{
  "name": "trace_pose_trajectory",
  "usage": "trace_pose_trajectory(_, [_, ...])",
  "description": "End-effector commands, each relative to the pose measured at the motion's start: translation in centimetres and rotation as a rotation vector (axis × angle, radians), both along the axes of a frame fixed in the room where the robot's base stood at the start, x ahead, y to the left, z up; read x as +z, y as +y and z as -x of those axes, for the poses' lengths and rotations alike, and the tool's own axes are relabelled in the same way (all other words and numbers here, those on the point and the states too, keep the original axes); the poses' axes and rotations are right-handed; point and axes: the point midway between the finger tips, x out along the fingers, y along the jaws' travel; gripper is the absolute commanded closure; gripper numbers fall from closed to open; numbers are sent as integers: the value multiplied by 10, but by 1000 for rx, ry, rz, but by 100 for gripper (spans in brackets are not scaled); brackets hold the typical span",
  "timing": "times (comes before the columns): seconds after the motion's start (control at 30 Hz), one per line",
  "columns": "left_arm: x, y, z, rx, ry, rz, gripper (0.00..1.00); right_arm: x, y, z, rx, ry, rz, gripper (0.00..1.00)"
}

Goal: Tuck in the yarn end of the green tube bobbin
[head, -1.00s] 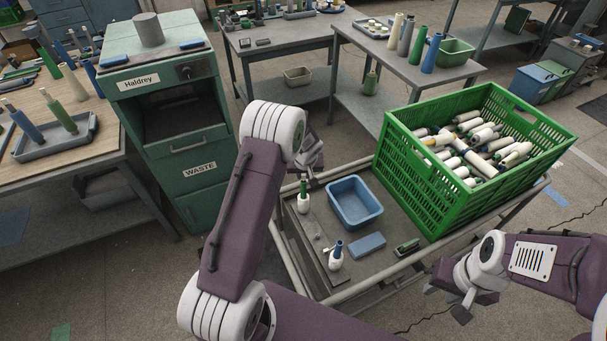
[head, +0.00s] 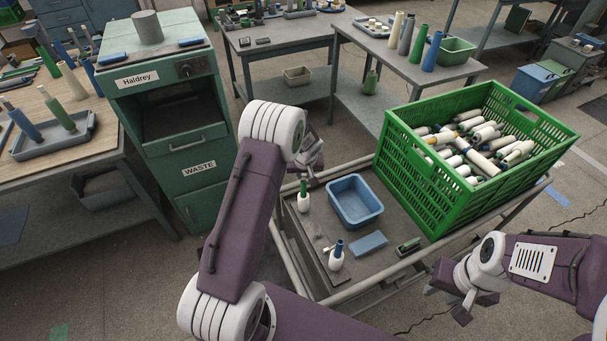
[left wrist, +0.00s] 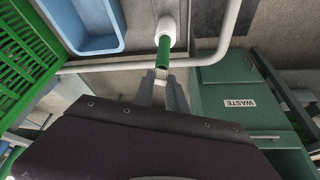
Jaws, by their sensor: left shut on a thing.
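The green tube bobbin (head: 304,203) has white yarn on a green tube and stands upright at the back left of the cart tray. In the left wrist view its green tube (left wrist: 163,56) points toward my left gripper (left wrist: 161,80). The left gripper's fingers meet at the tube's free end, with a small pale bit between them. In the head view my left gripper (head: 311,178) is just above the bobbin, partly behind my own arm. A loose yarn end cannot be made out. My right gripper (head: 468,304) hangs empty at the cart's front right, its fingers apart.
A blue bin (head: 355,222), a blue-tube bobbin (head: 337,257), a blue block (head: 369,244) and a dark green-and-black item (head: 408,246) share the tray. A green crate (head: 425,190) full of bobbins stands at right. The waste cabinet (head: 190,140) stands at left.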

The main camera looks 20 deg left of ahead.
Motion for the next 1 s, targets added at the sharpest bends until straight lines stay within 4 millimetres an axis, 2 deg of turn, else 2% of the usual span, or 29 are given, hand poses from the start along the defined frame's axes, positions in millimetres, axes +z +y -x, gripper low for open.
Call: trace_pose_trajectory(1.0, [-2,0,0,0,0,0,99,-6,0,0,0,0,0,64])
